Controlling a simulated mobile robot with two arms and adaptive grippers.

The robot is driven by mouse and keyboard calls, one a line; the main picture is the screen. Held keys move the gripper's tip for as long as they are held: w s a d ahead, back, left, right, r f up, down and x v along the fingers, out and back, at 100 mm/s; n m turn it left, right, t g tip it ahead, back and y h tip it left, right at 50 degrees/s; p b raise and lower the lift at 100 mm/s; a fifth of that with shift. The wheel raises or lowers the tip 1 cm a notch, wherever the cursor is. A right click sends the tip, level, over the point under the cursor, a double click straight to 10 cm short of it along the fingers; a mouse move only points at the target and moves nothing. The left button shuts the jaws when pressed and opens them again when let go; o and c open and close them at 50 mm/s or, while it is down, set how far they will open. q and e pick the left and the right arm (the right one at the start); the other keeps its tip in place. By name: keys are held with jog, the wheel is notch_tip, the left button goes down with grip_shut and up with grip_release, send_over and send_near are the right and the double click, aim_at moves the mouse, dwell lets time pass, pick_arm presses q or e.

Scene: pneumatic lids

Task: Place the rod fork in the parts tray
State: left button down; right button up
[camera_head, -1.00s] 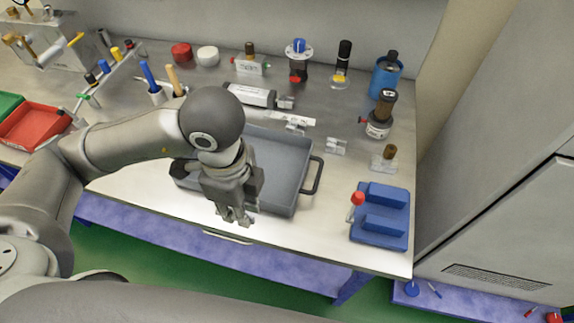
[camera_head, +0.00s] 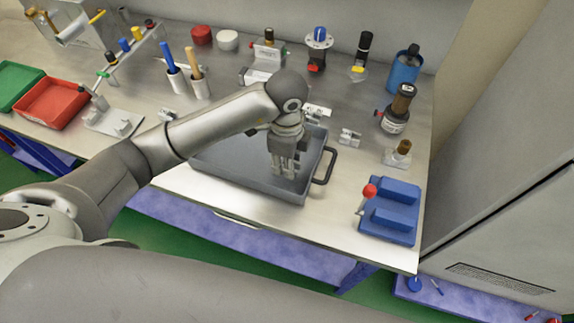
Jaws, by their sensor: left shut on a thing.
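The parts tray is a grey, shallow tray (camera_head: 235,178) with a dark handle at its right end, near the front of the bench. My left gripper (camera_head: 285,173) points down over the right part of the tray, with its fingers inside the tray's outline. It is shut on the rod fork, which is small and grey and hard to tell from the fingers. I cannot tell whether the rod fork touches the tray floor. My right gripper is not in view.
A blue holder (camera_head: 390,213) with a red-knobbed part stands right of the tray. Small metal parts (camera_head: 349,137) and a brown-topped fitting (camera_head: 398,153) lie behind it. Red (camera_head: 52,103) and green bins stand at the left. Bottles and valves line the back.

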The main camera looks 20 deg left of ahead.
pick_arm(q)
notch_tip(320, 180, down, 3)
jog(key=shift+w+p, duration=0.1)
jog(key=shift+p, duration=0.8)
jog(key=shift+f, duration=0.25)
jog(key=c, duration=1.1)
grip_release()
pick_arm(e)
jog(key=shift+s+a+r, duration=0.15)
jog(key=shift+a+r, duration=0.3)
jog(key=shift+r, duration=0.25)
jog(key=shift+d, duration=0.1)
